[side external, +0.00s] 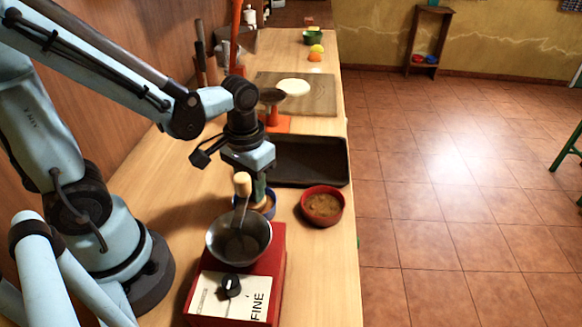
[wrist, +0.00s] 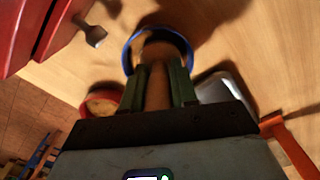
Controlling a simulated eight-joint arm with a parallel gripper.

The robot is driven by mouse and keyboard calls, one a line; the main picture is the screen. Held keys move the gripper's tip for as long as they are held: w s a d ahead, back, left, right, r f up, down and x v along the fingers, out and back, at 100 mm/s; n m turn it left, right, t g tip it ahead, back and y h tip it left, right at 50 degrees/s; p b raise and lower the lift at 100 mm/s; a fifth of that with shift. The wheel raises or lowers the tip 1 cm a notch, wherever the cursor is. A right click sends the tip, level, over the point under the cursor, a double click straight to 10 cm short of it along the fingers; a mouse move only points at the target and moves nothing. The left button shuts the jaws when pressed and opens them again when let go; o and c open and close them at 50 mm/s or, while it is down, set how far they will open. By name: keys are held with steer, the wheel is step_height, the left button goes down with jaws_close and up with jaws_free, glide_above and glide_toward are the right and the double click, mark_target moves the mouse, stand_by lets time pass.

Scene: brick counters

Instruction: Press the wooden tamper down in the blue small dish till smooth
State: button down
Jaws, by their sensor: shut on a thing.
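My gripper (wrist: 161,80) has its green fingers shut on the wooden tamper (wrist: 157,90), which stands between them in the wrist view. The tamper's far end is inside the rim of the blue small dish (wrist: 127,52), whose blue edge curves around it. In the side external view my gripper (side external: 258,188) points down at the blue dish (side external: 272,205), which is partly hidden behind a metal bowl and a wooden-knobbed handle. The tamper's contact with the contents, and how smooth their surface is, cannot be seen.
A red machine (side external: 265,285) marked FINE, with a metal bowl (side external: 240,258) on top, stands just in front of the dish. A red bowl (side external: 322,206) of brown grounds is close on the right. A dark tray (side external: 308,160) lies behind; the counter's right edge is near.

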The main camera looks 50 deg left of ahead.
stand_by(0.3)
stand_by(1.1)
steer(key=shift+f, duration=0.1)
steer(key=shift+f, duration=0.95)
steer(key=shift+r, duration=1.05)
steer(key=shift+r, duration=0.1)
steer(key=shift+r, duration=1.75)
